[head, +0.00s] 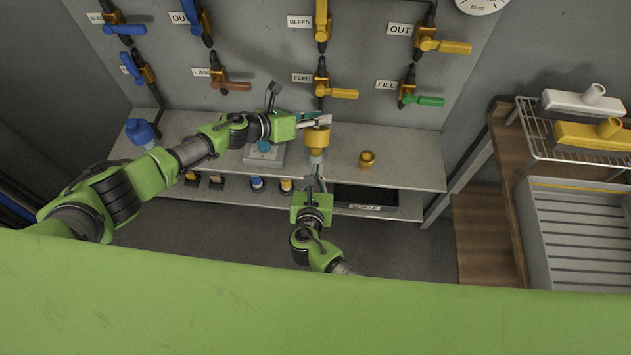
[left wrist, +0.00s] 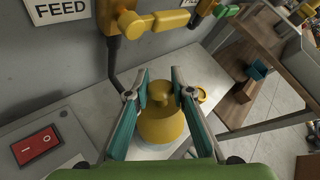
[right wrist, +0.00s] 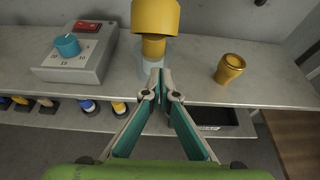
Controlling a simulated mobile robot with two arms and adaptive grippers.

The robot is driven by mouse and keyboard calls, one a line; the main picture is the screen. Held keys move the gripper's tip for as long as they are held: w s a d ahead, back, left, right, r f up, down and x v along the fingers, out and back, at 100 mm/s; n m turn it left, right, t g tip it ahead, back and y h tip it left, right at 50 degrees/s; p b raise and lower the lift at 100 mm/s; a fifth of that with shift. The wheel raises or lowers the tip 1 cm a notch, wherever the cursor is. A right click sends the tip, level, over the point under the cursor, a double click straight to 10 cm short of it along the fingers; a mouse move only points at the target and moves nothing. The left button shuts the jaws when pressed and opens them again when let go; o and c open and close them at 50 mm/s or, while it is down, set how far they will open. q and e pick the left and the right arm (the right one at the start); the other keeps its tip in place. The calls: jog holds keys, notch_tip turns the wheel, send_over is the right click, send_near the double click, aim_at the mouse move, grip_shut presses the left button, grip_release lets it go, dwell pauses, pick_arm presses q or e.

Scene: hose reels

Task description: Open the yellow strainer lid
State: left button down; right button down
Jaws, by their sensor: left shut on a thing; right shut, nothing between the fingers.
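The yellow strainer lid (head: 316,138) stands over the grey shelf, a wide yellow cap with a knob on top. In the left wrist view the lid (left wrist: 162,125) shows as a dome, and my left gripper (left wrist: 160,92) is shut on its knob from both sides. In the right wrist view the lid (right wrist: 155,17) is above a narrower yellow neck (right wrist: 153,47) and a grey base (right wrist: 149,67). Whether the lid is seated or lifted, I cannot tell. My right gripper (right wrist: 162,76) is shut and empty, low in front of the base.
A grey control box (right wrist: 78,62) with a teal dial stands to the left on the shelf. A small yellow cup (head: 367,159) stands to the right. Valves with coloured handles, such as the yellow FEED handle (head: 343,93), hang on the wall panel. A dark bin (head: 363,198) sits below.

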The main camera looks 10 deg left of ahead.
aim_at(320, 147)
jog(key=shift+w+r, duration=1.1)
jog(key=shift+w, duration=0.15)
jog(key=shift+w+r, duration=0.25)
jog(key=shift+r, duration=0.15)
jog(key=shift+w+r, duration=0.45)
jog(key=shift+r, duration=0.25)
